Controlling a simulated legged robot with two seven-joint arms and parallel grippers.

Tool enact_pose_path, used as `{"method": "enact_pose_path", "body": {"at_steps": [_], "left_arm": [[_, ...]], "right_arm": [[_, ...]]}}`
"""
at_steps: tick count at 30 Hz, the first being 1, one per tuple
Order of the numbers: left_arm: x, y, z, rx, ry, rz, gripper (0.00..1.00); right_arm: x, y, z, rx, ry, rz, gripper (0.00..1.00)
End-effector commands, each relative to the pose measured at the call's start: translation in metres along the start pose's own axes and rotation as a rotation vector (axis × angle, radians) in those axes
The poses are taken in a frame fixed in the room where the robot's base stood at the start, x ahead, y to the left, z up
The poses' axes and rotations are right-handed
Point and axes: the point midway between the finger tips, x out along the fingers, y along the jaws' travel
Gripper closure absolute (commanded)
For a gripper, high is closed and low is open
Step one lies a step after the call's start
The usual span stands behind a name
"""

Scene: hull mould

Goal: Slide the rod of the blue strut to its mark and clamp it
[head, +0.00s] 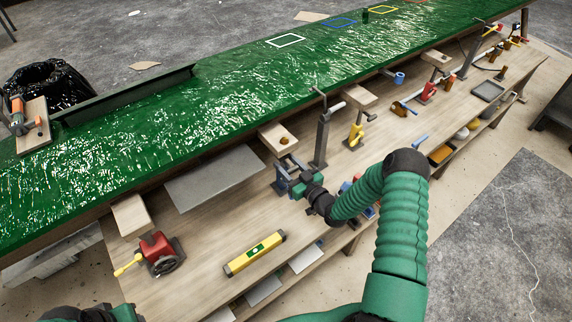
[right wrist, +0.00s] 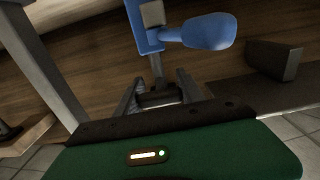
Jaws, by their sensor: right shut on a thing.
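The blue strut (head: 281,185) stands on the bench just below the green hull mould, partly hidden by my right gripper (head: 293,174). In the right wrist view its blue collar (right wrist: 145,38) carries a blue clamp handle (right wrist: 208,32) sticking out to the right. A grey rod (right wrist: 157,68) runs down from the collar between the fingers of my right gripper (right wrist: 160,95). That gripper is shut on the rod, just beyond the collar. The mark on the rod cannot be made out. My left gripper is not in view; only part of that arm shows at the bottom left.
A grey post (head: 322,140) stands close behind the right gripper. Yellow (head: 355,132) and red (head: 428,90) struts stand farther along. A red vise (head: 158,248) and a yellow level (head: 256,253) lie left on the bench. The mould edge (head: 215,133) overhangs the bench.

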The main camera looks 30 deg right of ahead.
Motion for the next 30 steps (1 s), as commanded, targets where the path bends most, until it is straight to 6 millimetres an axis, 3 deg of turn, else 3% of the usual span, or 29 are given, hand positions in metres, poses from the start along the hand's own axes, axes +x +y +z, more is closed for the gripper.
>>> {"method": "enact_pose_path", "body": {"at_steps": [5, 12, 20, 21, 25, 30], "left_arm": [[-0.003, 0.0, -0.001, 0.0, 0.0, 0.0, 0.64], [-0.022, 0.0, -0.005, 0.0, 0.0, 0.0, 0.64], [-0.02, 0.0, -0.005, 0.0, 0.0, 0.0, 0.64], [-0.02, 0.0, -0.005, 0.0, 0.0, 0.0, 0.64], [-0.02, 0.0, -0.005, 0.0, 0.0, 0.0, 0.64], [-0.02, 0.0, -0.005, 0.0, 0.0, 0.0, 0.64]], "right_arm": [[0.001, -0.002, -0.005, -0.002, 0.002, -0.004, 1.0], [0.0, 0.0, -0.039, -0.001, 0.001, -0.001, 1.0], [0.001, 0.0, -0.04, -0.001, 0.008, -0.001, 1.0], [0.001, 0.0, -0.04, -0.001, 0.008, -0.001, 0.51], [0.001, -0.001, -0.039, -0.001, 0.006, -0.002, 0.34], [0.001, -0.002, -0.038, 0.0, 0.003, -0.004, 0.33]]}}
